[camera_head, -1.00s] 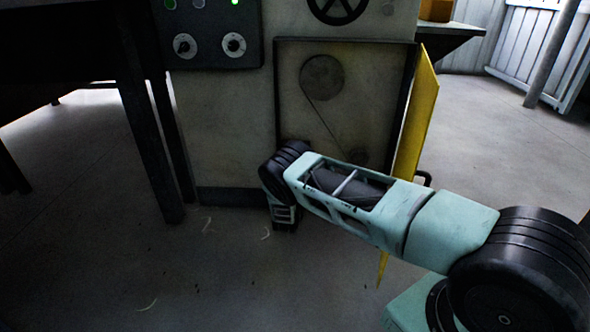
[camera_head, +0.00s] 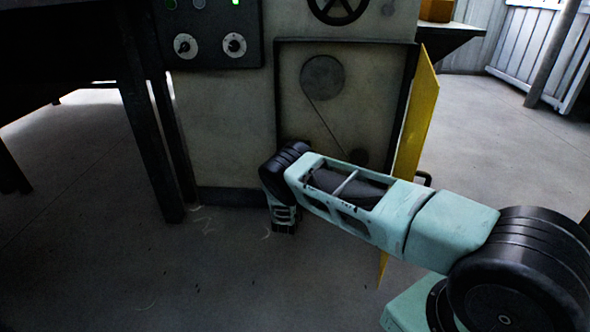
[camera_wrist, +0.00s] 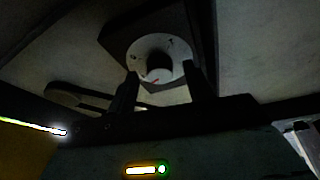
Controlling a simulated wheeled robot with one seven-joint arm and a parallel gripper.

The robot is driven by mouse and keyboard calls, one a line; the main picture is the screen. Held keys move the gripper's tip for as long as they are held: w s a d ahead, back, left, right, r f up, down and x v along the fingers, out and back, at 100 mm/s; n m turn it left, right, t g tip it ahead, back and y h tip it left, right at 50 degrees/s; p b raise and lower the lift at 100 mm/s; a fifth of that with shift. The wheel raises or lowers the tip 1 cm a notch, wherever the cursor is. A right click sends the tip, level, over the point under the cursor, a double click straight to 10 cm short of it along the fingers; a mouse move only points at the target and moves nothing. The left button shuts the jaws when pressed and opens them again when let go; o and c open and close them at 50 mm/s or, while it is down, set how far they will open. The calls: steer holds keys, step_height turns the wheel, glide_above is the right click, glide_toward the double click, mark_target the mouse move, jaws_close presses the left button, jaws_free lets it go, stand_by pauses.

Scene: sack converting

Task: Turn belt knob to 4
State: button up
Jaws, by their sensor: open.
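In the wrist view, a round pale dial plate (camera_wrist: 179,47) carries a dark knob (camera_wrist: 158,66) with a small red mark at its lower edge. The plate sits on a dark backing. My gripper (camera_wrist: 161,72) is open, with one finger at each side of the knob; whether they touch it I cannot tell. The dial's figures are too small to read. Two knobs, a left one (camera_head: 185,46) and a right one (camera_head: 234,45), sit on the dark control panel (camera_head: 210,60). I cannot tell which knob the wrist view shows.
The machine has an open belt recess (camera_head: 375,90) with a pulley (camera_head: 322,77) and a thin belt. A yellow door (camera_head: 418,110) stands open at its right. A dark table leg (camera_head: 150,140) stands at the left. The floor (camera_head: 90,240) in front is clear.

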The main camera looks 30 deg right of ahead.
steer(key=p+v, duration=0.6)
steer(key=v, duration=1.1)
steer(key=shift+a, duration=0.1)
